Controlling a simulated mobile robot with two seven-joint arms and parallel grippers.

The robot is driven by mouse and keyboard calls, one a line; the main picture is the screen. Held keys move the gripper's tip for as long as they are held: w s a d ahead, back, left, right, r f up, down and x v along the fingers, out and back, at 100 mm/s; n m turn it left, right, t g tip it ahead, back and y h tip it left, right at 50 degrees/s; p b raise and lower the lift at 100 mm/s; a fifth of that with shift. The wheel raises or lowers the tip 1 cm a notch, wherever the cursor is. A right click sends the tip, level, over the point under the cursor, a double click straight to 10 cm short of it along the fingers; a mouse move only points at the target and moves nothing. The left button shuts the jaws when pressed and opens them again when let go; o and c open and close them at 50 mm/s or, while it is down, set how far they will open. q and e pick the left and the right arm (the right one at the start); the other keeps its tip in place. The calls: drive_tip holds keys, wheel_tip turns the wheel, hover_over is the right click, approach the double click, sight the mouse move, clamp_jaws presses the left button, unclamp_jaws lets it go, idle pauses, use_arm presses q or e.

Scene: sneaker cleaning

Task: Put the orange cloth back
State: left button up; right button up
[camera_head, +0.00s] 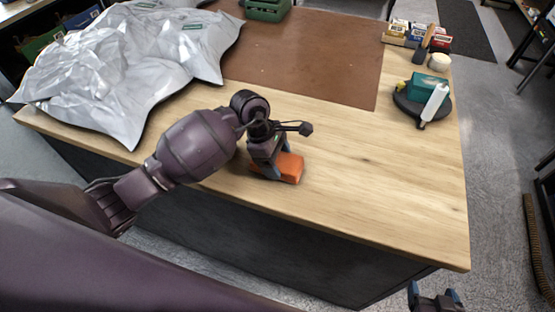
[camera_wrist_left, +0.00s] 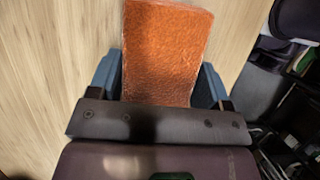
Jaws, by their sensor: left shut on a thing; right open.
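The orange cloth (camera_head: 291,168) is a small folded block at the wooden table's near side, left of the table's middle. My left gripper (camera_head: 268,172) is above it with its fingers shut on it. In the left wrist view the cloth (camera_wrist_left: 165,50) fills the space between the two blue fingers of the left gripper (camera_wrist_left: 163,78) and reaches out beyond them. I cannot tell whether the cloth touches the table or is just above it. My right gripper (camera_head: 434,298) is at the bottom right edge, off the table, open and partly cut off.
A crumpled silvery plastic sheet (camera_head: 120,60) covers the table's left. A brown mat (camera_head: 300,55) lies at the back, with a green case (camera_head: 267,9) on it. A dark round tray (camera_head: 406,107) holds a teal box and a white bottle. Small boxes (camera_head: 403,33) stand behind. The table's right front is clear.

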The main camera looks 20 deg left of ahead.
use_arm(q)
drive_tip(key=shift+f, duration=0.25)
drive_tip(key=shift+f, duration=0.2)
use_arm(e)
drive_tip(key=shift+w+f, duration=0.1)
drive_tip(key=shift+w, duration=0.15)
use_arm(q)
drive_tip(key=o, duration=0.6)
drive_tip(key=shift+o, duration=1.1)
drive_tip(key=shift+r, duration=0.1)
use_arm(e)
drive_tip(key=shift+w+r, duration=0.25)
drive_tip(key=shift+r, duration=0.1)
use_arm(q)
drive_tip(key=shift+a+r, duration=0.1)
drive_tip(key=shift+r, duration=0.2)
drive_tip(key=b+v, duration=0.1)
drive_tip(key=v, duration=0.9)
drive_tip(key=shift+a+r, duration=0.1)
drive_tip(key=shift+r, duration=0.2)
drive_tip(key=shift+a+r, duration=0.15)
drive_tip(key=shift+r, duration=0.3)
use_arm(e)
drive_tip(key=shift+a+f, duration=0.1)
drive_tip(key=shift+f, duration=0.5)
